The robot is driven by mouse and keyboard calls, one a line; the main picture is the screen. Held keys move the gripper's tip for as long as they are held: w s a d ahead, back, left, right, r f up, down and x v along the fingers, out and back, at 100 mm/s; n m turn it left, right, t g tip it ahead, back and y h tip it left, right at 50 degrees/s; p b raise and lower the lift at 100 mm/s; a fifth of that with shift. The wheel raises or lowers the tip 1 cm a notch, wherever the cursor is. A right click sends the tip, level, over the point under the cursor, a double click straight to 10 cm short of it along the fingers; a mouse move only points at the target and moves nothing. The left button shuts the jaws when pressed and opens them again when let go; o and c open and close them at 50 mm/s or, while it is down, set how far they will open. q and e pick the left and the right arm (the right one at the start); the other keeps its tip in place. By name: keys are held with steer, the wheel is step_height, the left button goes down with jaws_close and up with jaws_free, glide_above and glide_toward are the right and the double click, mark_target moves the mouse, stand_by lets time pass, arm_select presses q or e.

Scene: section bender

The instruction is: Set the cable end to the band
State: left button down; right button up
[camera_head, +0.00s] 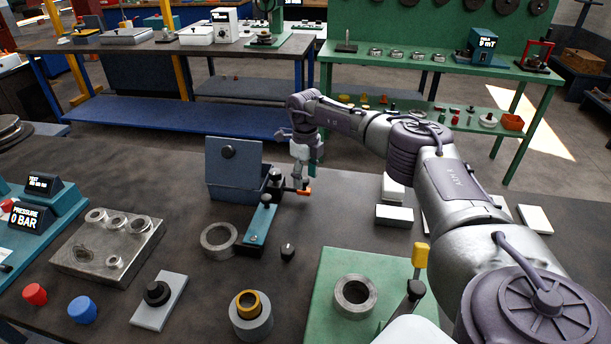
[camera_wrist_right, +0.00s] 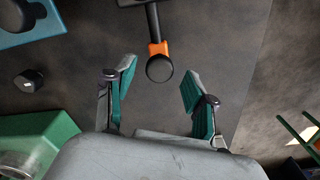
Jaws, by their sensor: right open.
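An orange band (camera_head: 304,191) sits beside the teal bench device. In the right wrist view the orange band (camera_wrist_right: 158,48) is around a dark rod (camera_wrist_right: 153,20) just behind a round black end (camera_wrist_right: 159,69). I cannot tell whether this rod is the cable; no other cable end is clear. My right gripper (camera_head: 303,183) reaches down over the band, its tips close to it. In the right wrist view my right gripper (camera_wrist_right: 159,73) is open, with the black end showing between its teal-padded fingers and nothing gripped. My left gripper is out of view.
The teal device (camera_head: 260,226) and a blue-grey box (camera_head: 234,175) stand left of the gripper. A black knob (camera_head: 287,251), a metal ring (camera_head: 219,238) and a green plate (camera_head: 337,266) are nearer. White blocks (camera_head: 394,215) lie right, under my arm.

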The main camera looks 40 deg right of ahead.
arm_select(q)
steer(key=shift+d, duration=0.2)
arm_select(e)
step_height(320, 180, up, 12)
stand_by(0.4)
